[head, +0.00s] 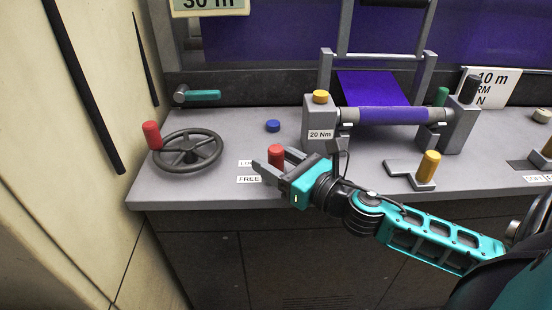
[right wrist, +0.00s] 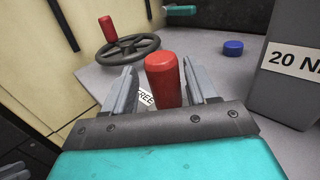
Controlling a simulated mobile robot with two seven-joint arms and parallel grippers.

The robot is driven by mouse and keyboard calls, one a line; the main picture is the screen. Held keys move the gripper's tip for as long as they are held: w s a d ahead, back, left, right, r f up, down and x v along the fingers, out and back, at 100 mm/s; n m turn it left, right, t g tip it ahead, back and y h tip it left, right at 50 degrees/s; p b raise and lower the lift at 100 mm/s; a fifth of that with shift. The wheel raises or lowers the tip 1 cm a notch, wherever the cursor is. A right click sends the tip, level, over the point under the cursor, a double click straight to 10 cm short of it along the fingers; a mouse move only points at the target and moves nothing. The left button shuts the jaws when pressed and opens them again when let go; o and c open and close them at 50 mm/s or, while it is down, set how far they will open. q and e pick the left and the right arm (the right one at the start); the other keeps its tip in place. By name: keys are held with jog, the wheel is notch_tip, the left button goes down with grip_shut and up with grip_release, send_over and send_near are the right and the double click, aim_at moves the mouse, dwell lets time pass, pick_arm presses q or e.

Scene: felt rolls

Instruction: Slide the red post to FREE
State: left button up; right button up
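The red post (head: 276,155) stands upright on the grey counter, beside the white LIN and FREE labels at its left. The FREE label (head: 249,180) is nearest the counter's front edge. My right gripper (head: 270,164) reaches in from the right, its fingers open on either side of the post. In the right wrist view the red post (right wrist: 163,80) stands between the two spread fingers, with a gap visible on the left side; contact on the right is unclear. The post's base is hidden behind the gripper body.
A black handwheel (head: 188,150) with a red knob stands at the left. A blue button (head: 273,126) lies behind the post. The grey 20 Nm block (head: 319,118) and a purple roll (head: 385,115) are to the right, with a yellow post (head: 428,166) in front.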

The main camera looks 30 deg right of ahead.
pick_arm(q)
jog(key=shift+w+d+f+b, duration=0.15)
jog(key=shift+w+d+b, duration=0.35)
jog(key=shift+b, duration=0.7)
pick_arm(e)
jog(key=v, duration=1.3)
pick_arm(q)
jog(key=shift+s+f, duration=0.2)
jog(key=shift+s, duration=0.1)
